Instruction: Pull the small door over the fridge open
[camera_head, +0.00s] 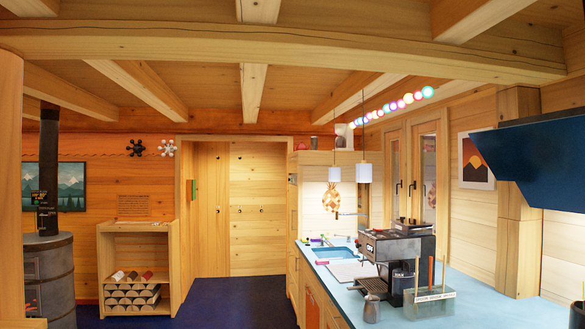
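My gripper is not in view. I cannot pick out the small door or the fridge for certain. A tall wooden cabinet (308,182) stands at the far left end of the kitchen counter, beside the doorway. Its front faces left and shows only at a steep angle, so any small door there is too narrow to make out. Small handles seem to show along that edge.
The blue-topped counter (462,304) runs along the right with a coffee machine (396,258), a metal jug (371,309) and a sink (338,254). A dark hood (530,160) juts out at right. A stove (50,280) and a log shelf (137,239) stand left. The dark blue floor (225,305) between is clear.

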